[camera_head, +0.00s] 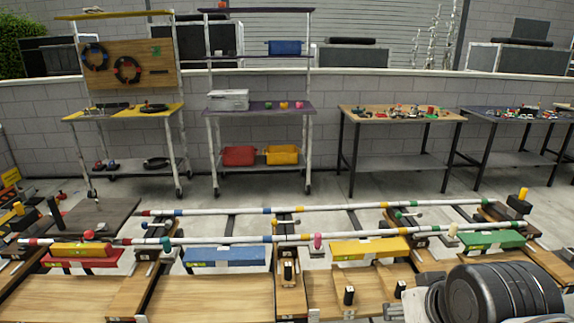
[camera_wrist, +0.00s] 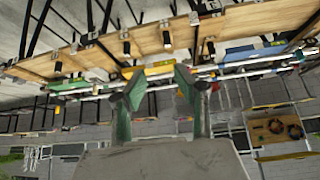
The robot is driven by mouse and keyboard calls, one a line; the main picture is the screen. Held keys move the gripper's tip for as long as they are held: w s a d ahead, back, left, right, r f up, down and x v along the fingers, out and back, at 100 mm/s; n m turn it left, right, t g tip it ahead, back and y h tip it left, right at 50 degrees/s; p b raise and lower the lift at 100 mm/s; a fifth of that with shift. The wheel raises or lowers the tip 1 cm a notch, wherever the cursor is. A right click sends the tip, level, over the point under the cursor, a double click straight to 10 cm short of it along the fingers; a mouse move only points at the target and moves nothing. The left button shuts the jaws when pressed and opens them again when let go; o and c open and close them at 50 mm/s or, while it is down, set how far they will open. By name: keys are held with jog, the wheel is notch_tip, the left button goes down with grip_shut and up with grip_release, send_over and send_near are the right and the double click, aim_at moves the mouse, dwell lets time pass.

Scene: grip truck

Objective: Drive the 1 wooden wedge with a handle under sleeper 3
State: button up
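Two striped rails (camera_head: 330,236) run across wooden sleepers; one sleeper (camera_head: 290,301) lies near the middle. I see no legible number marking sleeper 3. Several small black-handled pieces stand along the near wooden boards, one by the middle sleeper (camera_head: 288,271), one to its right (camera_head: 349,295). They may be handled wedges, but their shape is too small to tell. They also show along the boards in the wrist view (camera_wrist: 166,38). My gripper (camera_wrist: 158,88) is open and empty, with its green-padded fingers apart, clear of the boards. My arm fills the lower right of the head view.
Coloured blocks lie by the near rail: red and yellow (camera_head: 82,254), blue (camera_head: 225,256), yellow (camera_head: 370,248) and green (camera_head: 490,241). A shelf rack (camera_head: 260,108), a yellow bench (camera_head: 122,112) and tables (camera_head: 400,114) stand at the wall. Concrete floor lies between them and the track.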

jog(key=c, duration=0.5)
jog(key=shift+w+a+r, duration=0.15)
jog(key=shift+w, duration=0.15)
grip_shut()
jog(key=w+a+f+g+b, duration=0.1)
jog(key=w+a+f+g, duration=0.2)
jog(key=w+a, duration=0.55)
jog(key=w+a+f+g+b, duration=0.15)
jog(key=w+a+f, duration=0.25)
jog(key=w, duration=0.9)
jog(key=w+a+f+g, duration=0.1)
jog(key=a+f, duration=0.1)
jog(key=f, duration=0.4)
jog(key=w+a+f+b, duration=0.1)
jog(key=w+a+f, duration=0.1)
jog(key=f, duration=0.4)
jog(key=w+a+f+g, duration=0.1)
jog(key=w+a+f, duration=0.1)
jog(key=f, duration=0.5)
jog(key=shift+w+a+g+b, duration=0.15)
jog(key=shift+a+g+b, duration=0.25)
jog(key=shift+a, duration=0.15)
jog(key=w, duration=0.3)
jog(key=shift+f, duration=0.1)
jog(key=shift+w+b, duration=0.3)
jog(key=shift+w, duration=0.2)
